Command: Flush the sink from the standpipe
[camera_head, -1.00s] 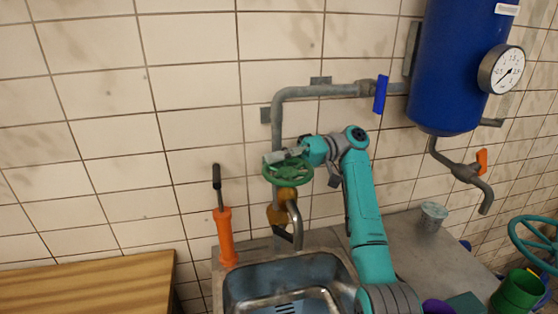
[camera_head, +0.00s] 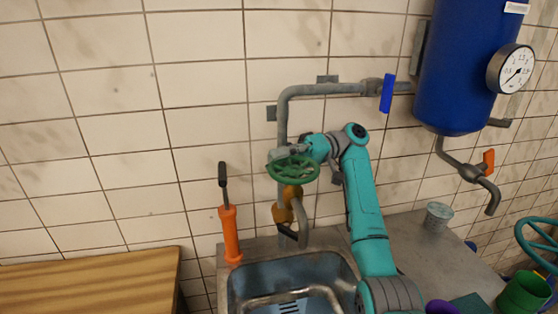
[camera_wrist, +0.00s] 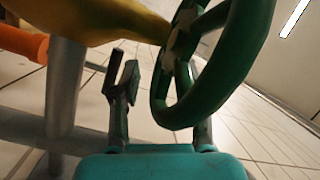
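The standpipe (camera_head: 283,115) is a grey pipe running down the tiled wall. It carries a green handwheel (camera_head: 303,177), a yellow valve body (camera_head: 283,213) and a curved spout (camera_head: 303,228) above the steel sink (camera_head: 240,277). My gripper (camera_head: 290,154) is at the far upper side of the handwheel. In the wrist view the green rim (camera_wrist: 163,100) passes between my two fingers, covering part of the right one. The fingers stand apart, with a gap visible between the left finger and the rim. No water shows at the spout.
A blue lever (camera_head: 387,93) is on the upper pipe beside a blue tank (camera_head: 455,70) with a gauge (camera_head: 511,69). An orange-handled tap (camera_head: 488,161) hangs below the tank. A metal cup (camera_head: 437,217) stands on the right counter.

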